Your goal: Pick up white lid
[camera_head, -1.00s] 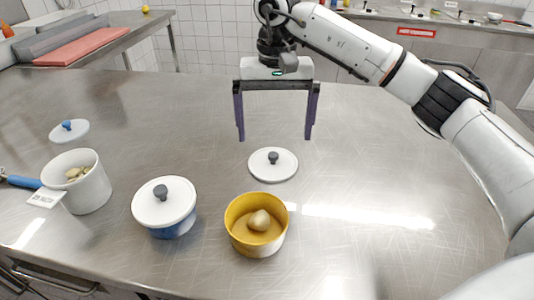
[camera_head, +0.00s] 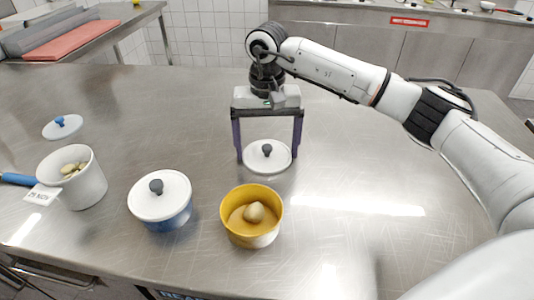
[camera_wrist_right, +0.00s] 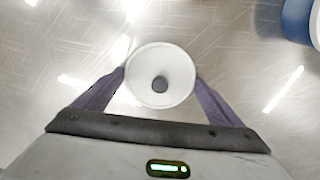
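A white lid (camera_head: 256,161) with a dark knob lies flat on the steel table, behind the yellow pot. It also shows in the right wrist view (camera_wrist_right: 160,95). My right gripper (camera_head: 268,157) points down over this lid. Its purple fingers are wide apart, one on each side of the lid, and hold nothing. In the wrist view the lid is between the fingertips (camera_wrist_right: 160,76). Whether the fingers touch its rim is unclear. Another white lid (camera_head: 160,206) with a dark knob sits on the blue pot (camera_head: 170,220). My left gripper is not in view.
A yellow pot (camera_head: 231,232) with a potato-like item inside stands in front of my right gripper. A white pot (camera_head: 90,184) with food pieces and a white lid with blue knob (camera_head: 72,131) are at the left. The table's right side is clear.

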